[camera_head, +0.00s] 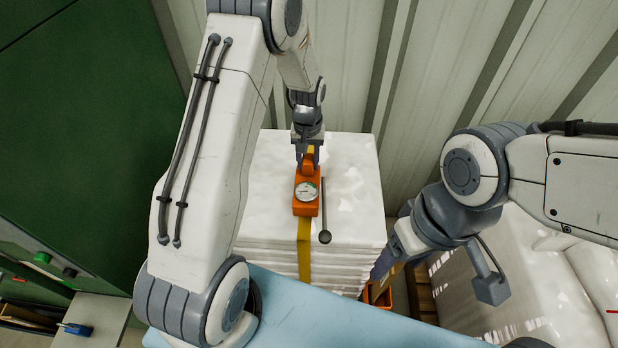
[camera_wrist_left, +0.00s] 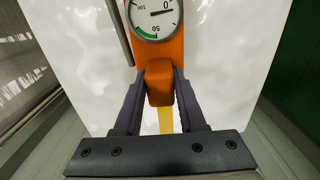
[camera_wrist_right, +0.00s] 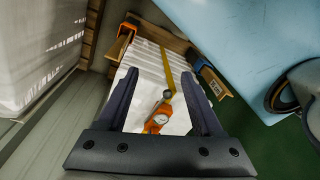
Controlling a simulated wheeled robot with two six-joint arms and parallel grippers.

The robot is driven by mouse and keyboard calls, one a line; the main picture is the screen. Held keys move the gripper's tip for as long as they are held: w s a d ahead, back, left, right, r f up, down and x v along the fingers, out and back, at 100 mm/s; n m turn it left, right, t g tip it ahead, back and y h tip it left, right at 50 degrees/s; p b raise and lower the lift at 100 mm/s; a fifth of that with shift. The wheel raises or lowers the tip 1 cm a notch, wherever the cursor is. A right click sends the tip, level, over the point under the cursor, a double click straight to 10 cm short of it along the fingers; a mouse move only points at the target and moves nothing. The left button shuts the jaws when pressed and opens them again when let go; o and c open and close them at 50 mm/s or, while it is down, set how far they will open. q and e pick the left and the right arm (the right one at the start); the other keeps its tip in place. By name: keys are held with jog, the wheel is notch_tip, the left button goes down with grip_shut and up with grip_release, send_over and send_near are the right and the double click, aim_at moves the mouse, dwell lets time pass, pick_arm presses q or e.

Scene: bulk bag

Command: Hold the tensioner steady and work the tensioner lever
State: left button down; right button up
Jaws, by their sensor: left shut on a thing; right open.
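The orange tensioner (camera_head: 306,194) with a round dial sits on top of the white stack (camera_head: 352,165), on a yellow strap (camera_head: 304,260). Its grey lever (camera_head: 323,208) with a ball end runs along its right side. My left gripper (camera_head: 307,160) is shut on the far end of the tensioner; the left wrist view shows both fingers on the orange body (camera_wrist_left: 159,88). My right gripper (camera_wrist_right: 166,105) is open and empty, low at the stack's right side and apart from the lever. The tensioner (camera_wrist_right: 157,122) shows between its fingers at a distance.
Orange corner pieces (camera_head: 379,294) show by the stack's front right corner. Another white stack (camera_head: 500,270) stands at the right. A light blue surface (camera_head: 330,308) lies in front. A ribbed wall (camera_head: 440,70) closes the back, and a green panel (camera_head: 80,120) the left.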

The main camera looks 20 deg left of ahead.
jog(key=shift+w+a+r, duration=0.1)
jog(key=shift+w+a, duration=0.05)
jog(key=shift+w, duration=0.1)
jog(key=c, duration=0.5)
jog(key=shift+w+a+r+n, duration=0.15)
jog(key=shift+w+a+n, duration=0.2)
jog(key=shift+w+n, duration=0.05)
grip_shut()
jog(key=w+a+f+n+g, duration=0.1)
jog(key=w+a+n+g, duration=0.1)
jog(key=w+a+n, duration=0.3)
jog(key=w+a+f+n+g, duration=0.1)
jog(key=w+a+n+g, duration=0.2)
jog(key=w+a+n, duration=0.3)
jog(key=shift+w+f+n, duration=0.4)
jog(key=shift+w+n, duration=0.4)
jog(key=shift+w, duration=1.8)
